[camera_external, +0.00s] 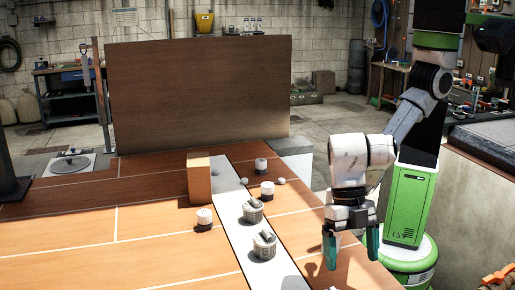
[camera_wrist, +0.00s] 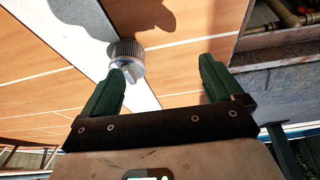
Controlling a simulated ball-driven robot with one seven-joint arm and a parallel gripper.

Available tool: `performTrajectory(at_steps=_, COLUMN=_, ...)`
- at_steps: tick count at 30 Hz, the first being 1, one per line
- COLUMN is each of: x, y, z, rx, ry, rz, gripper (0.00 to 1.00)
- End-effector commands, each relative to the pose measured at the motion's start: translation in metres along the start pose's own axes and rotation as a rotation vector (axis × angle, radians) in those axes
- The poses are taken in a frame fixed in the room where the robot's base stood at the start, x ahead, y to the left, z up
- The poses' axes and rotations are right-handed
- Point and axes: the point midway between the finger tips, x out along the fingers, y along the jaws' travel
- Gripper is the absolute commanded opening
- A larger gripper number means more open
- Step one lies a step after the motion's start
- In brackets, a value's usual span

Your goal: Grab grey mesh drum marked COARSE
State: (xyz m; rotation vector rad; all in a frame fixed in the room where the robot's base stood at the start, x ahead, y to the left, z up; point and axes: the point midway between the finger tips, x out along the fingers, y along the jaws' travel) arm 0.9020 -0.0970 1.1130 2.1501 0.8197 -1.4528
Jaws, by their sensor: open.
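Two grey mesh drums with dark pieces on top stand on the white strip of the table in the external view: a nearer drum (camera_external: 264,247) and a farther drum (camera_external: 253,212). No COARSE marking is legible on either. My gripper (camera_external: 351,258) is open and empty, pointing down to the right of the nearer drum and apart from it. In the wrist view one grey ribbed drum (camera_wrist: 127,52) shows just beyond the left fingertip of my gripper (camera_wrist: 163,66), outside the gap between the fingers. Which of the two drums this is, I cannot tell.
Small white-and-black drums stand at the left (camera_external: 204,216), centre (camera_external: 267,188) and back (camera_external: 261,164). An orange-brown block (camera_external: 199,178) stands beside the strip. A tall brown panel (camera_external: 200,95) rises behind.

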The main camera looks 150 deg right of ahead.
Motion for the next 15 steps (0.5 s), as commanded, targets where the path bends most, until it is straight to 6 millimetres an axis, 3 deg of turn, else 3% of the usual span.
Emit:
performTrajectory(at_steps=1, x=-0.012, y=0.024, z=0.015, rx=-0.020, ry=-0.046, rz=0.013, gripper=0.94)
performTrajectory(at_steps=6, x=-0.047, y=0.082, z=0.072, rx=-0.084, ry=-0.201, rz=0.008, gripper=0.94)
performTrajectory(at_steps=12, x=-0.086, y=0.124, z=0.135, rx=-0.102, ry=-0.334, rz=-0.019, gripper=0.94)
performTrajectory(at_steps=15, x=-0.097, y=0.133, z=0.152, rx=-0.103, ry=-0.365, rz=-0.030, gripper=0.94)
